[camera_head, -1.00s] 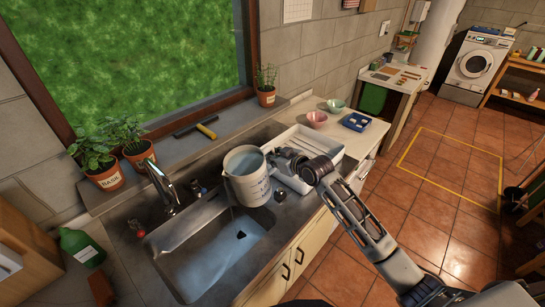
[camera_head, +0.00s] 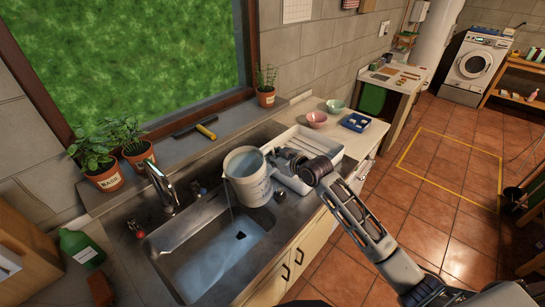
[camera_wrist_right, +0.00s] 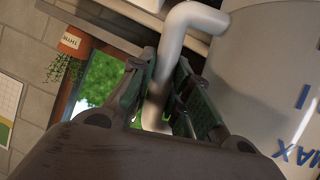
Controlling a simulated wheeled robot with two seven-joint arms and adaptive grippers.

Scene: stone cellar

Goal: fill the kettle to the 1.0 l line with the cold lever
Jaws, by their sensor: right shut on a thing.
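The kettle (camera_head: 247,183) is a pale jug with blue marks, holding water, above the right end of the sink (camera_head: 215,250). It is tilted to the left, and a thin stream falls from its lip into the sink. My right gripper (camera_head: 275,162) is shut on its handle. In the right wrist view, the pale handle (camera_wrist_right: 190,18) runs between the fingers beside the kettle's wall (camera_wrist_right: 270,65), with "MAX" lettering upside down. The tap (camera_head: 160,185) stands left of the kettle. A small red fitting (camera_head: 136,228) is left of the tap. The water level against the 1.0 l line cannot be read.
A white tray (camera_head: 336,168) lies right of the kettle, with pink (camera_head: 316,119) and green bowls beyond. Potted herbs (camera_head: 97,160) and a squeegee (camera_head: 205,131) sit on the sill. A green bottle (camera_head: 80,247) stands at the left.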

